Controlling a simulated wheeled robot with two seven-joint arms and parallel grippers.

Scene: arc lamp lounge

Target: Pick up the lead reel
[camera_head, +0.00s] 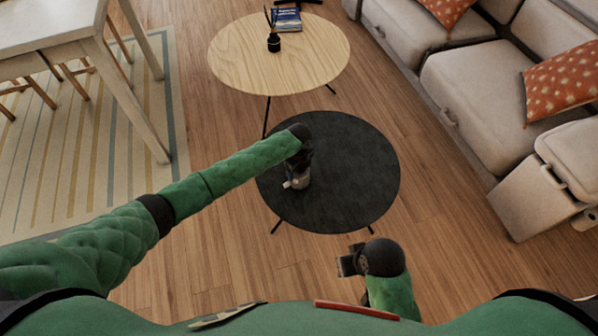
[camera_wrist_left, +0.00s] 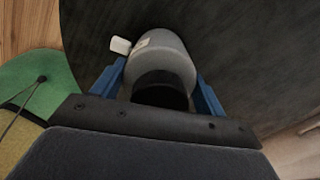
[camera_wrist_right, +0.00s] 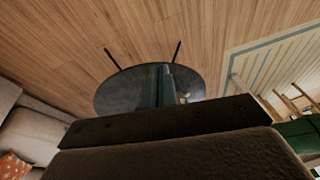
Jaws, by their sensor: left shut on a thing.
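The lead reel (camera_wrist_left: 160,62) is a grey, rounded cylinder with a dark lower part and a small white tab at its side. In the head view the lead reel (camera_head: 300,181) shows at the left part of the dark round table (camera_head: 350,185), under my left gripper (camera_head: 303,168). In the left wrist view my left gripper (camera_wrist_left: 165,92) has its blue fingers on either side of the reel, shut on it. I cannot tell whether the reel touches the tabletop. My right gripper (camera_head: 348,262) is off the table's near edge, empty, with its fingers (camera_wrist_right: 165,85) together.
A light wooden round table (camera_head: 300,65) behind holds a dark vase (camera_head: 273,43) and blue books (camera_head: 287,19). A beige sofa (camera_head: 480,85) stands at the right. A white table (camera_head: 45,25) and striped rug (camera_head: 110,130) are at the left. The dark table's right half is bare.

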